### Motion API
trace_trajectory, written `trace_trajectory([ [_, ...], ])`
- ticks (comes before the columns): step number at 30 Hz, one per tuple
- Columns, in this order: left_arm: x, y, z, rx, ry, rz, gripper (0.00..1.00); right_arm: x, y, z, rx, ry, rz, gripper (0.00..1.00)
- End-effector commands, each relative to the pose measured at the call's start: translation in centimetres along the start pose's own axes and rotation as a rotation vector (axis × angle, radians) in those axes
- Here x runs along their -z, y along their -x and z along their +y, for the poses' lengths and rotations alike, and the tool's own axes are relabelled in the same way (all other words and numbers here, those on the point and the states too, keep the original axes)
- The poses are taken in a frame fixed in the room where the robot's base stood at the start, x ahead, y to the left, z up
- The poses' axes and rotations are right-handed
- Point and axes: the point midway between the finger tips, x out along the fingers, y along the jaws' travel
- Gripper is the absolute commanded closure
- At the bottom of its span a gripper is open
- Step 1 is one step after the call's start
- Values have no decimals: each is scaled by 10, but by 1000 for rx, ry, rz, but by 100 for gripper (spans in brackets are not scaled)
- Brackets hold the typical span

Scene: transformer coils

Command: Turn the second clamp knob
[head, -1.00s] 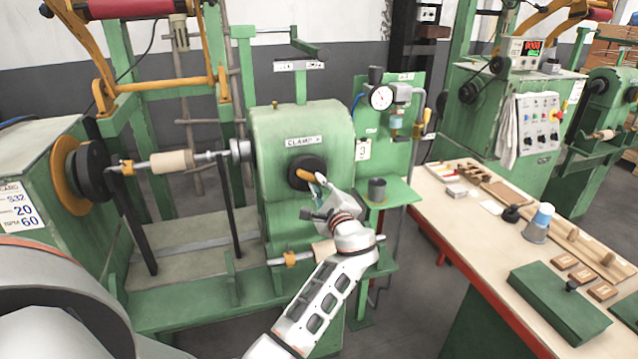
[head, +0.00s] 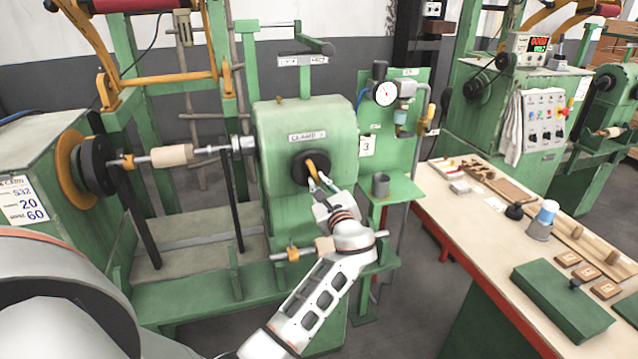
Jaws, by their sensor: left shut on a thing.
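The clamp knob (head: 301,169) is a black round disc with an orange-yellow bar handle (head: 311,167). It sits on the front of the green clamp housing (head: 280,125), below a white label that seems to read "CLAMP". My left gripper (head: 318,181) is at the knob from the lower right, its fingers shut on the lower part of the bar handle. The handle is tilted steeply, close to upright. The fingers hide part of the handle and the disc's right edge. My right gripper is not in view.
A pressure gauge (head: 385,93) and a green shelf with a grey cup (head: 380,185) stand just right of the housing. A wooden roller (head: 172,156) on a shaft lies left. The workbench (head: 470,212) with tools is at right.

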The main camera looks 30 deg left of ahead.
Motion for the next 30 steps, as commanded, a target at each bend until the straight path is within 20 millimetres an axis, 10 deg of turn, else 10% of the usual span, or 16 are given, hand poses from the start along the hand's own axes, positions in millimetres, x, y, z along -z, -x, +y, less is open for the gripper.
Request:
trace_trajectory([
  [12, 2, 0, 1, -1, -13, 3, 100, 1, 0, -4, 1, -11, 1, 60],
  [15, 2, 0, 1, -1, -13, 3, 71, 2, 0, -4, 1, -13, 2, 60],
  [30, 2, 15, 0, 1, -8, 4, 71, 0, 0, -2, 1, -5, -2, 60],
])
